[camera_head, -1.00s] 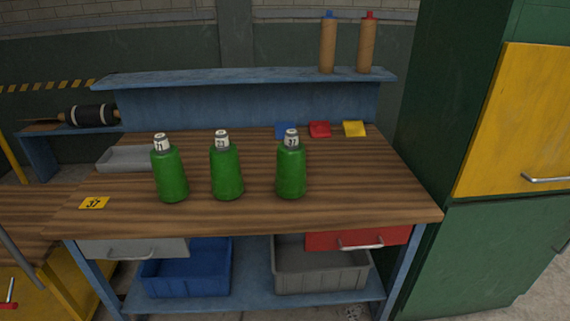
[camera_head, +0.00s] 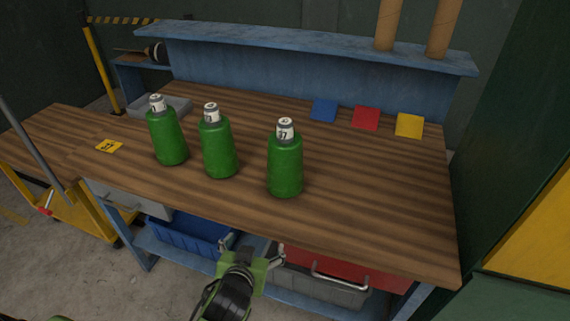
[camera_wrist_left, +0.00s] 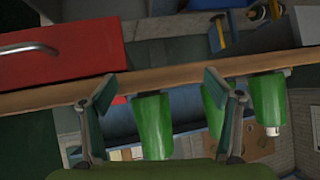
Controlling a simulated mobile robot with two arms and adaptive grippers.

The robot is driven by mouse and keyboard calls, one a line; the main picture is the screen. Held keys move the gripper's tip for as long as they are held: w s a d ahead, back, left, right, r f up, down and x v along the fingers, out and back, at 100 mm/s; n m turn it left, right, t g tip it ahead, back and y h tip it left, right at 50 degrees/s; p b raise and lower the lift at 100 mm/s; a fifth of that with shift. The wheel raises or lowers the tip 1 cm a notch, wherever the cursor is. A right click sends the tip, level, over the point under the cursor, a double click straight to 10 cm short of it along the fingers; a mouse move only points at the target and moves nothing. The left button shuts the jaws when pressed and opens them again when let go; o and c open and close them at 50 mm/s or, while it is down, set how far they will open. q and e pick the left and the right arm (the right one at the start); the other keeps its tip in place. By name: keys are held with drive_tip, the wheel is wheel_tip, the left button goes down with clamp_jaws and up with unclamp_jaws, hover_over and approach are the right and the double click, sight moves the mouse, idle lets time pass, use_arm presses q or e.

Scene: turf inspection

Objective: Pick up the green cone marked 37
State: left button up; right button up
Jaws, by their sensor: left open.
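The green cone marked 37 (camera_head: 285,168) stands upright on the wooden bench (camera_head: 370,215), rightmost of three similar green cones with grey-white tops. The middle cone (camera_head: 219,150) and the left cone (camera_head: 168,138) stand to its left. My left gripper (camera_head: 252,252) is open and empty, in front of the bench edge and apart from the cones. In the left wrist view, which looks upside down, the cone marked 37 (camera_wrist_left: 152,128) appears between the open fingers (camera_wrist_left: 160,88), beyond the bench edge. Its label is not readable there. My right gripper is not in view.
A red drawer (camera_head: 340,268) with a metal handle is under the bench, close to my left gripper. Blue (camera_head: 324,110), red (camera_head: 366,118) and yellow (camera_head: 409,125) squares lie at the back. A yellow 37 tag (camera_head: 109,146) lies at left. The bench front right is clear.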

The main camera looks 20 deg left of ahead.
use_arm(q)
drive_tip(key=w+r+n+t+y, duration=0.1)
drive_tip(key=w+r+t, duration=0.3)
drive_tip(key=r, duration=0.8)
drive_tip(key=t, duration=0.3)
approach(285, 139)
drive_tip(key=a, duration=0.1)
drive_tip(key=shift+h, duration=0.3)
drive_tip(key=w, duration=0.2)
drive_tip(key=w+p, duration=0.1)
drive_tip(key=w, duration=0.1)
drive_tip(key=w+a, duration=0.1)
drive_tip(key=w, duration=0.1)
drive_tip(key=shift+a+f+p, duration=0.1)
drive_tip(key=shift+f+p, duration=0.25)
drive_tip(key=shift+f, duration=0.05)
drive_tip(key=shift+w+a+f+p, duration=0.1)
drive_tip(key=shift+w+f+p, duration=0.1)
drive_tip(key=shift+w, duration=0.7)
drive_tip(key=shift+w+d+f+p, duration=0.1)
drive_tip(key=shift+w+p, duration=0.05)
drive_tip(key=shift+w, duration=0.7)
drive_tip(key=shift+w+a+f+p, duration=0.1)
drive_tip(key=shift+w+p, duration=0.1)
drive_tip(key=shift+w, duration=1)
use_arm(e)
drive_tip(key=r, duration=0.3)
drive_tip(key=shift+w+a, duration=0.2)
